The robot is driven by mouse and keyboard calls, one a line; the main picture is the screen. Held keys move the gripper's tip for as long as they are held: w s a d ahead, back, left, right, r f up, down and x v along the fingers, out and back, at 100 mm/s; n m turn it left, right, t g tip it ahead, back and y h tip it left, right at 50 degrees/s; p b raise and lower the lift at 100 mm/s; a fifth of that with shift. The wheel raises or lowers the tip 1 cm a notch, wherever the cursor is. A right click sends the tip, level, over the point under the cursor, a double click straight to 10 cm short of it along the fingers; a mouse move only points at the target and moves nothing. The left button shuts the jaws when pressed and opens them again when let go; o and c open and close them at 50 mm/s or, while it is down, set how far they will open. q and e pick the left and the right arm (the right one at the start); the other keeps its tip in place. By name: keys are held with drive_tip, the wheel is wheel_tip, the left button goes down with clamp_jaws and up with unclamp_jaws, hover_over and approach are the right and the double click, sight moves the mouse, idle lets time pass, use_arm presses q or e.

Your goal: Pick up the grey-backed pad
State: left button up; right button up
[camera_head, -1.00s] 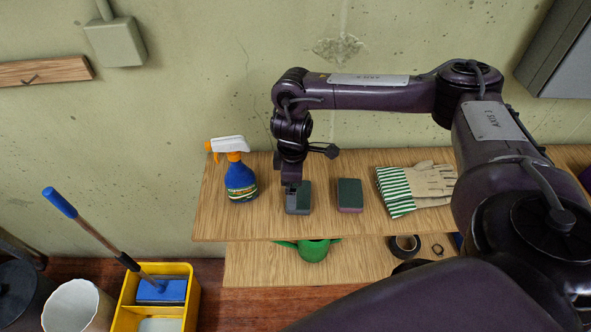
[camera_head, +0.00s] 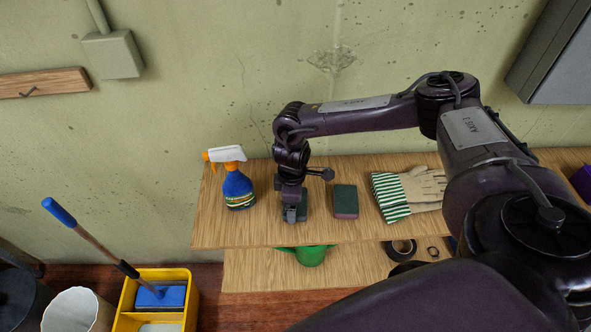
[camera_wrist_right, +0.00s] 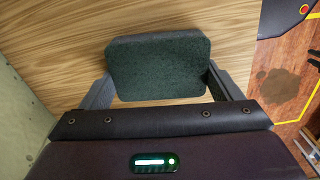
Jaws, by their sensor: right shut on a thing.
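The grey-backed pad (camera_head: 302,213) lies on the upper wooden shelf, dark green face up, with my right gripper (camera_head: 290,212) down over it. In the right wrist view the pad (camera_wrist_right: 157,66) sits between the two fingers, its green face and a grey rim showing. The right gripper is shut on its sides. In the head view the gripper hides part of the pad. A second pad (camera_head: 346,201), green on top with a reddish side, lies just to the right. My left gripper is out of view.
A blue spray bottle (camera_head: 238,188) stands to the left on the shelf (camera_head: 220,228). Striped gloves (camera_head: 409,191) lie to the right. A lower shelf (camera_head: 250,275) holds a green object (camera_head: 311,255) and black tape (camera_head: 403,248). The wall is close behind.

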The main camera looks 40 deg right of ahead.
drive_tip(key=shift+r, duration=0.35)
wheel_tip(320, 180, up, 8)
drive_tip(key=shift+w+r+b, duration=0.1)
drive_tip(key=shift+r+b, duration=0.05)
drive_tip(key=shift+b, duration=0.75)
use_arm(q)
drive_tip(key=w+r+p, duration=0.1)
drive_tip(key=p, duration=0.2)
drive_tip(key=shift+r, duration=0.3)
use_arm(e)
wheel_tip(320, 180, up, 11)
